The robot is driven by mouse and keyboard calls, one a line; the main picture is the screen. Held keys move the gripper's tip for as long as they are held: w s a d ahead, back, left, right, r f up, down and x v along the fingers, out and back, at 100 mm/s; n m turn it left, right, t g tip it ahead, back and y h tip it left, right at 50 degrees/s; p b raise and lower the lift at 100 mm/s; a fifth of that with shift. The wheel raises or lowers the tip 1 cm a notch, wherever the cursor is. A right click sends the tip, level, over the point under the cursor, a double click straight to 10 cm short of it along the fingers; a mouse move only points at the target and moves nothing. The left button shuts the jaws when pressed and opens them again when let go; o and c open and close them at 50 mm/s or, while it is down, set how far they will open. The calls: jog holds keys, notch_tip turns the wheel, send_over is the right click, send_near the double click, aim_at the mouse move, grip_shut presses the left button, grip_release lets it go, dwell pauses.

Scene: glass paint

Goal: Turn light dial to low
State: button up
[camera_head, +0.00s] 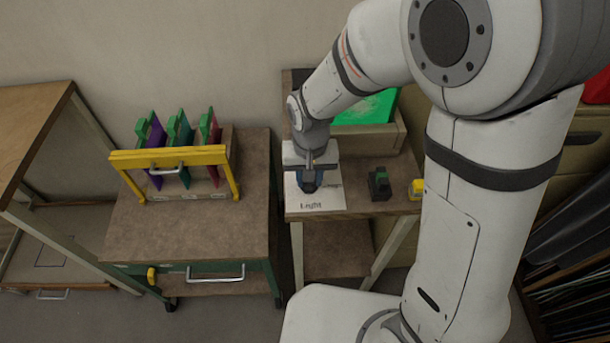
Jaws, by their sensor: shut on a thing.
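The light dial (310,186) is a small blue knob on a white panel (296,203) at the left end of a brown bench top. The panel bears the word "Light" in front of the knob and a partly hidden word to its right. My gripper (310,178) points down over the panel and is shut on the dial. The gripper and wrist cover much of the knob, so its exact pointing direction cannot be told.
A dark green block (379,184) and a yellow block (416,188) stand right of the panel. A green sheet (366,108) lies in a tray behind. A cart (150,232) at left carries a yellow-barred rack (169,158) with coloured panels.

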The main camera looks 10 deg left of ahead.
jog(key=shift+s+d+f, duration=0.1)
jog(key=shift+s+f, duration=0.05)
jog(key=shift+s, duration=0.05)
jog(key=o, duration=0.7)
jog(key=shift+s, duration=0.1)
jog(key=shift+o, duration=1.3)
notch_tip(320, 180, up, 8)
jog(key=shift+r, duration=0.1)
jog(key=shift+w, duration=0.2)
